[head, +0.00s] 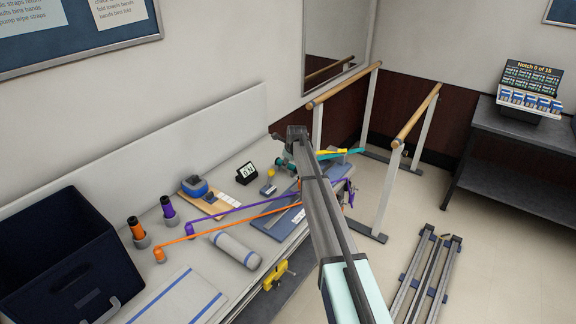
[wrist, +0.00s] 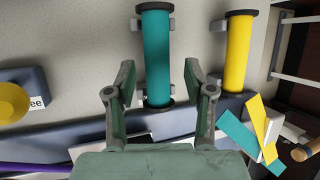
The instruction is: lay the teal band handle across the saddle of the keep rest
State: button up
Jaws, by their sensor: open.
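The teal band handle (wrist: 156,50) is a teal cylinder with dark end caps, between small grey brackets in the wrist view. My gripper (wrist: 160,82) is open; its fingers stand either side of the handle's near end in the picture, with nothing gripped. Contact cannot be told. In the head view my gripper (head: 296,133) is above the far end of the bench, and a bit of teal handle (head: 283,163) shows beside my arm. A teal band (wrist: 238,134) lies to the right in the wrist view. I cannot pick out the keep rest for certain; my arm hides part of the bench.
A yellow handle (wrist: 237,55) lies right of the teal one. Orange (head: 137,229) and purple (head: 168,207) handles stand in holders, with bands stretched along the bench. A dark bin (head: 60,255), grey roll (head: 235,250), small display (head: 247,173) and parallel bars (head: 345,87) are around.

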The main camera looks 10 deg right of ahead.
jog(key=b+v, duration=0.2)
jog(key=v, duration=0.8)
